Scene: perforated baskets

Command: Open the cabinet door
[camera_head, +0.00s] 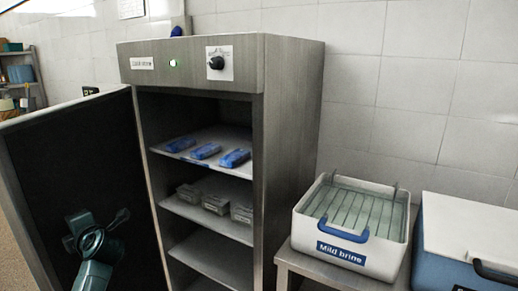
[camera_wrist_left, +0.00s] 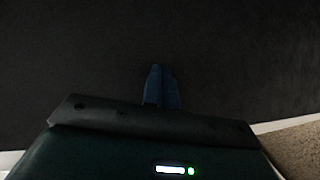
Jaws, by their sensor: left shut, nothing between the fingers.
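The metal cabinet (camera_head: 290,120) stands in the middle of the head view. Its door (camera_head: 65,165) is swung wide open to the left, with its dark inner face showing. My left gripper (camera_head: 100,236) is in front of that inner face. In the left wrist view my left gripper (camera_wrist_left: 161,72) has its two blue fingers together, with nothing between them, pointing at a dark surface. Whether the fingertips touch the door cannot be told. The door handle is not visible. My right gripper is not in view.
Inside the cabinet, blue packs (camera_head: 205,151) lie on the upper shelf and grey packs (camera_head: 215,204) on a lower one. Right of it, a white basket (camera_head: 378,262) labelled "Mild brine" stands on a metal table (camera_head: 312,268), beside a blue-and-white cooler (camera_head: 440,255). A tiled wall is behind.

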